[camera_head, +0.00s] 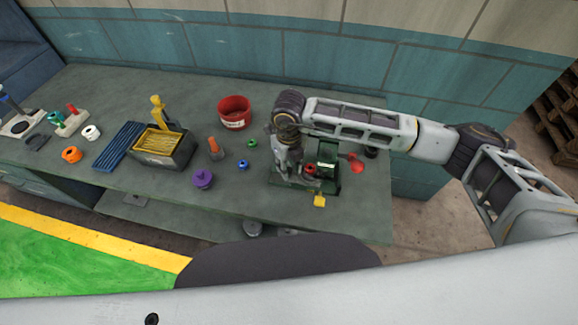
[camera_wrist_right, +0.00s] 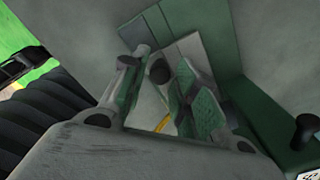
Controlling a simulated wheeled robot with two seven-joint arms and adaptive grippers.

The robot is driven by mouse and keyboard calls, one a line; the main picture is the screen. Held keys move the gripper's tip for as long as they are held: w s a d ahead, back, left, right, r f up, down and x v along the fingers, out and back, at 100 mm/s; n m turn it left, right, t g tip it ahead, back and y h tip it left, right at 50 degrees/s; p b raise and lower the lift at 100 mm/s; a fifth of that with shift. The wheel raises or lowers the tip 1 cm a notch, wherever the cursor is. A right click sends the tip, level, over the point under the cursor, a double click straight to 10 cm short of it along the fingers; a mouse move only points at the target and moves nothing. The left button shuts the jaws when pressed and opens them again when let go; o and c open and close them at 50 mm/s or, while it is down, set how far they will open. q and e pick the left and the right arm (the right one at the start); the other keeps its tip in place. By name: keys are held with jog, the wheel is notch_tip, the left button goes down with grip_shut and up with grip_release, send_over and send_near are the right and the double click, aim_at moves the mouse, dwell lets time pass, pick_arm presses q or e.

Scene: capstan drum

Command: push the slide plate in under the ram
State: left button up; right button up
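The green press (camera_head: 325,165) stands near the right end of the bench, with a red-ended lever (camera_head: 357,163) on its right side. My right gripper (camera_head: 287,170) is low at the press's left side, pointing down. In the right wrist view the gripper (camera_wrist_right: 160,90) has its two fingers apart. A pale grey plate (camera_wrist_right: 190,50), apparently the slide plate, lies below them on a green base (camera_wrist_right: 208,22). A dark round knob (camera_wrist_right: 159,68) shows between the fingers; I cannot tell whether they touch it. The ram is not clearly visible. My left gripper is out of view.
A purple knobbed part (camera_head: 203,179), a blue ring (camera_head: 243,165) and a green ring (camera_head: 252,143) lie left of the press. A yellow block (camera_head: 319,201) is at its front. A red bowl (camera_head: 234,112) stands behind. The bench's front edge is close.

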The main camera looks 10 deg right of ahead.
notch_tip(320, 180, up, 12)
jog(key=shift+f, duration=0.25)
dwell(0.4)
jog(key=shift+c, duration=0.4)
